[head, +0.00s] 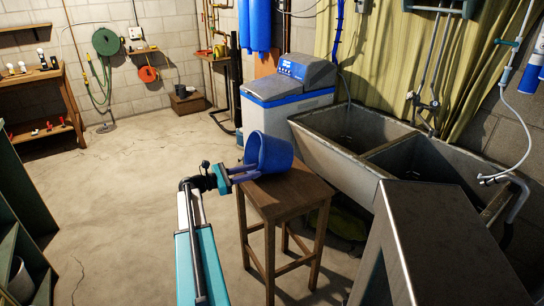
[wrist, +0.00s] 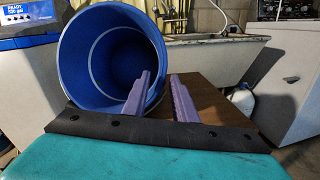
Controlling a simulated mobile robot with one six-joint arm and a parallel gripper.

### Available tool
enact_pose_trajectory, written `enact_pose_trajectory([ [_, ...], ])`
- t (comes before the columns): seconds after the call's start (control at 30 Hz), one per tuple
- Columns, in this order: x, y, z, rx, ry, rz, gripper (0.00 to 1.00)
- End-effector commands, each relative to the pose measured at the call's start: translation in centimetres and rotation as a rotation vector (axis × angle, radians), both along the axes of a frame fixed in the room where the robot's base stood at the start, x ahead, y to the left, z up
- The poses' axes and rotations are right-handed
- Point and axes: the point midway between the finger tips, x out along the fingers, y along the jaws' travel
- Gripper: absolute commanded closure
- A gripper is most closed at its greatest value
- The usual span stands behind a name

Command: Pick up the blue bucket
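The blue bucket (head: 272,152) lies tipped over on the small wooden stool (head: 290,195), its mouth turned toward my gripper. In the wrist view I look into the open mouth of the bucket (wrist: 105,60). My gripper (head: 245,174) is at the stool's near left edge, low by the bucket's rim. Its two purple fingers (wrist: 161,84) stand apart. The left finger overlaps the bucket's mouth and the right one is outside the rim, over the stool top. The right part of the rim shows between them. I cannot tell whether either finger touches it.
A concrete double sink (head: 345,135) stands right behind the stool. A white and blue water softener (head: 288,95) is at the back. A grey metal cabinet (head: 450,240) is at the near right. A wooden workbench (head: 35,100) is far left. The floor (head: 150,190) left of the stool is clear.

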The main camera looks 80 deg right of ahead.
Motion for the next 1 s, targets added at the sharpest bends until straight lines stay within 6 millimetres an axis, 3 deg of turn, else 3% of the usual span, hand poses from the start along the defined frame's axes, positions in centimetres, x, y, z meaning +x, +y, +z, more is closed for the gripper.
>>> enact_pose_trajectory([
  [0.3,-3.1,-2.1,0.0,-0.001,0.001,0.0,0.75],
  [0.77,-3.5,-2.3,0.0,0.0,0.0,0.001,0.75],
  [1.0,-5.0,-3.6,0.0,-0.001,0.001,0.0,0.75],
])
